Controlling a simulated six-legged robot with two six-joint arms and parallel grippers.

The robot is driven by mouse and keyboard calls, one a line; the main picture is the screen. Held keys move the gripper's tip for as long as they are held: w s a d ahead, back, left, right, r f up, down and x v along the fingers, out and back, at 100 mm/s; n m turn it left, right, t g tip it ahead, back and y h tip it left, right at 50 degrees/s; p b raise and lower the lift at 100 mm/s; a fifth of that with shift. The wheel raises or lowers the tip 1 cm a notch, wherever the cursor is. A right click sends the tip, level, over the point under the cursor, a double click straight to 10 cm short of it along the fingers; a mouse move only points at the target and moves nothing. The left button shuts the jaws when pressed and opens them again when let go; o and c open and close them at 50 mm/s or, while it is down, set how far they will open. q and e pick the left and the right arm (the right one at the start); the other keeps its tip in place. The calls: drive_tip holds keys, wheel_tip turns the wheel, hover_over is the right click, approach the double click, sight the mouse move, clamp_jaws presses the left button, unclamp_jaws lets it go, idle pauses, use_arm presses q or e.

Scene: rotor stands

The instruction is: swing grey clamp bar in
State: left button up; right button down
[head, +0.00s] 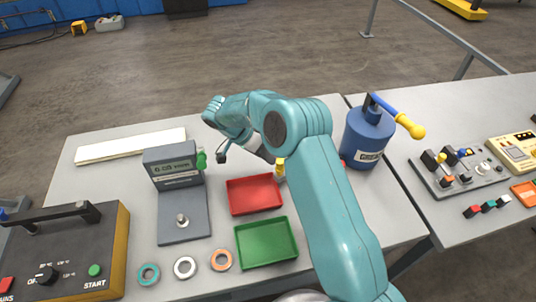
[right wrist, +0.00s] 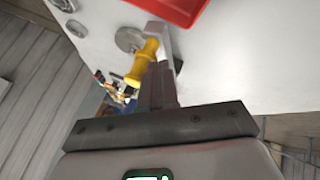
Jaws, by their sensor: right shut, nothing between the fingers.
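My right gripper (head: 264,153) is shut and empty, low over the table behind the red tray; my right arm hides much of this spot. In the right wrist view its shut fingers (right wrist: 158,78) point at a yellow handle (right wrist: 142,62). A grey bar-like part (right wrist: 160,38), which may be the clamp bar, lies beyond the fingertips, with a round grey disc (right wrist: 129,38) beside it. I cannot tell whether the fingers touch the handle. In the head view only a bit of the yellow handle (head: 280,167) shows. My left gripper is not in view.
The red tray (head: 254,194) and green tray (head: 266,241) stand in front. A grey display stand (head: 172,165) with a green knob is left. Several rings (head: 185,267) lie in front. A blue canister (head: 368,138) stands right of my arm.

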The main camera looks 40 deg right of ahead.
drive_tip(key=shift+s, duration=0.1)
drive_tip(key=shift+s+d, duration=0.1)
drive_tip(key=shift+d, duration=0.1)
